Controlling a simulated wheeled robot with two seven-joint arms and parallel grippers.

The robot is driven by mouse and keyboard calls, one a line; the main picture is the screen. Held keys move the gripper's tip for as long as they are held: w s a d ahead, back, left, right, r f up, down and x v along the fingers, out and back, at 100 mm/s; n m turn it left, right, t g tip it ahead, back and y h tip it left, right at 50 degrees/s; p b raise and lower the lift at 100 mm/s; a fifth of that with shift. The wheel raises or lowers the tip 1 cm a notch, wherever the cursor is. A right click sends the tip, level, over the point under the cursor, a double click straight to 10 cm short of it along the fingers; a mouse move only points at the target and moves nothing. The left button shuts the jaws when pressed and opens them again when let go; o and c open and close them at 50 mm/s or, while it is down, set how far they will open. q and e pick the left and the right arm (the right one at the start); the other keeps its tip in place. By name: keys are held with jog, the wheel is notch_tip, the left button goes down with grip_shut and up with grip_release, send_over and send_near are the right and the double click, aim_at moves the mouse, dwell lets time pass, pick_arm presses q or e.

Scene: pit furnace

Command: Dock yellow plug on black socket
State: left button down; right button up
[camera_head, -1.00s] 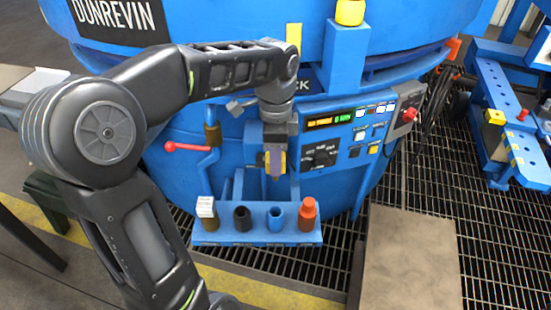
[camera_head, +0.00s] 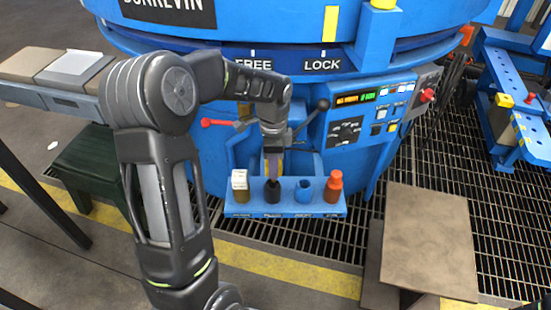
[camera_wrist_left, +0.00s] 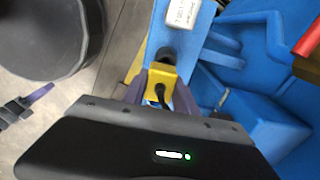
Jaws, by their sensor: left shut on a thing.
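The yellow plug (camera_wrist_left: 157,84) is held between the purple-grey fingers of my left gripper (camera_wrist_left: 160,88), with a dark cable at its rear. In the head view my left gripper (camera_head: 272,172) points down right above the black socket (camera_head: 272,191), second from the left on a blue shelf. In the wrist view the black socket (camera_wrist_left: 166,54) appears directly beyond the plug's front, in line with it. The plug's front and the socket's mouth overlap in view, so I cannot tell whether the plug is seated. My right gripper is not in view.
The blue shelf (camera_head: 290,212) also carries a white-topped holder (camera_head: 240,182), a blue socket (camera_head: 303,190) and a red plug or bottle-like piece (camera_head: 333,187). A red-knobbed lever (camera_head: 206,122) and a control panel (camera_head: 370,112) are close behind. Grating lies below.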

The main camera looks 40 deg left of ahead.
pick_arm(q)
jog(key=shift+a, duration=0.5)
jog(key=shift+w, duration=0.45)
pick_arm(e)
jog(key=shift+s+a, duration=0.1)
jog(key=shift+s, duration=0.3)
pick_arm(q)
jog(key=shift+f, duration=0.15)
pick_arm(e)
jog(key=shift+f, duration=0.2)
